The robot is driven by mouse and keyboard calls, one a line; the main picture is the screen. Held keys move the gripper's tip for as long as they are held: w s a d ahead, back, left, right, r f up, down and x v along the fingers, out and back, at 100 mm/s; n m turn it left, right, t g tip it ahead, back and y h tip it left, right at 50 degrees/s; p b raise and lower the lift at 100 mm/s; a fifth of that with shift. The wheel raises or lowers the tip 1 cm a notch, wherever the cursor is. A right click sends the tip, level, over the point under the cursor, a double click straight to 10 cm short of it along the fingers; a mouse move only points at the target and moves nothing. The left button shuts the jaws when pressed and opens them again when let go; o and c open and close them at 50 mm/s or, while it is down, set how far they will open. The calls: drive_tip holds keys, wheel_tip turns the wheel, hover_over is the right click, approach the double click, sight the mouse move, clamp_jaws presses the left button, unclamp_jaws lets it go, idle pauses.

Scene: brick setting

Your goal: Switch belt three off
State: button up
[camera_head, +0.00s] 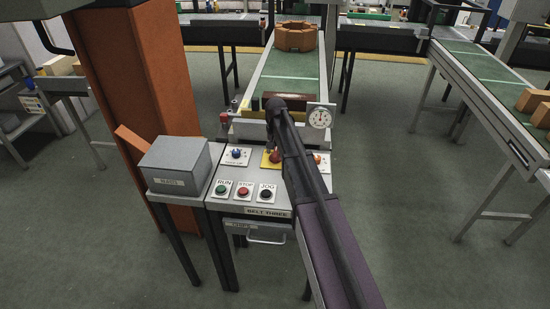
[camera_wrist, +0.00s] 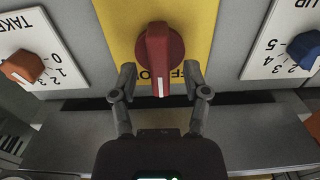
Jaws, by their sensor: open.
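A red rotary knob (camera_wrist: 160,55) sits on a yellow plate (camera_wrist: 112,20) in the wrist view. A white line marks its near end, pointing down the picture. Lettering beside the knob is upside down and partly hidden, with OFF partly readable to its right. My gripper (camera_wrist: 159,82) is open, with one finger on each side of the knob's near end; I cannot tell whether either touches it. In the head view the red knob (camera_head: 275,156) is partly covered by my arm, on the console with the BELT THREE label (camera_head: 268,212).
A blue knob (camera_wrist: 304,50) and an orange knob (camera_wrist: 22,66) flank the red one. RUN (camera_head: 221,189), STOP (camera_head: 244,191) and JOG (camera_head: 266,193) buttons lie on the console. A dial gauge (camera_head: 320,117) stands behind; an orange post (camera_head: 146,75) rises at left.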

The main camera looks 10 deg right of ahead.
drive_tip(key=shift+f+b, duration=0.55)
drive_tip(key=shift+f, duration=0.25)
drive_tip(key=shift+a, duration=0.1)
clamp_jaws()
